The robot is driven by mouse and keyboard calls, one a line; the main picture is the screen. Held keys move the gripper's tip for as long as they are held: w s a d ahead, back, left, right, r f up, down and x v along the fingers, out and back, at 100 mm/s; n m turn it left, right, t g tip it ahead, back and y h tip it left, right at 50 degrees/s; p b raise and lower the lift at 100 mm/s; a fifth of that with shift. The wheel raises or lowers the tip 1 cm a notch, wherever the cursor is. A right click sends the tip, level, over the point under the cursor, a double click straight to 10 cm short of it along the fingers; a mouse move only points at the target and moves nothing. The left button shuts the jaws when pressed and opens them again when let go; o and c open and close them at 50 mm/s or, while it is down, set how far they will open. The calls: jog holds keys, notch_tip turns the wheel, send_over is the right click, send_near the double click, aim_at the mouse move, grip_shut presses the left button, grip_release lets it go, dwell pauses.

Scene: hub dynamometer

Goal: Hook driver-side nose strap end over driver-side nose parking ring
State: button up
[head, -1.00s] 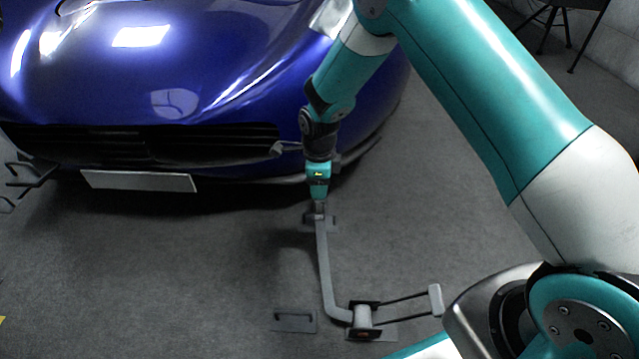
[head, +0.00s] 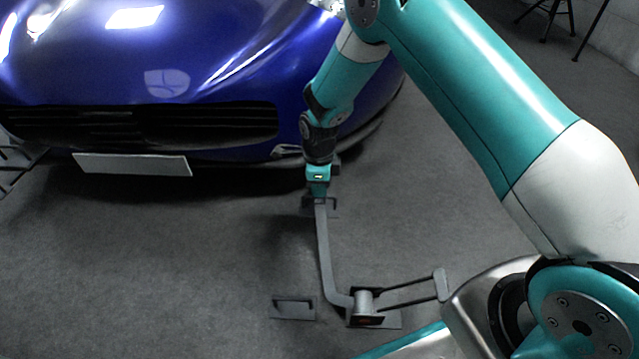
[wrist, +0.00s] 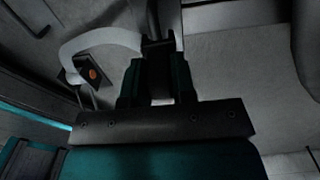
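My gripper (head: 319,197) points down in front of the blue car's nose, shut on the end of a grey strap (head: 324,255). The strap runs from a winch-like floor unit (head: 364,303) up to my gripper. A floor plate with a dark ring (head: 334,203) lies right behind the strap end; whether they touch is unclear. A second plate with a dark ring (head: 294,300) lies left of the unit. The frames do not show which is the parking ring. In the wrist view the strap (wrist: 100,38) curves left from my fingers (wrist: 158,85); its end is mostly hidden.
The blue car (head: 170,70) stands close behind my gripper, with its number plate (head: 133,164) low at the front. The unit's handle (head: 440,284) sticks out right. More dark brackets (head: 15,165) stand at far left. The floor between is clear.

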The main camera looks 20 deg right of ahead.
grip_shut()
jog(key=shift+r+p, duration=0.7)
jog(key=shift+p, duration=0.15)
dwell(0.3)
jog(key=shift+r+p, duration=1.95)
jog(key=shift+p, duration=0.1)
jog(key=shift+r, duration=0.1)
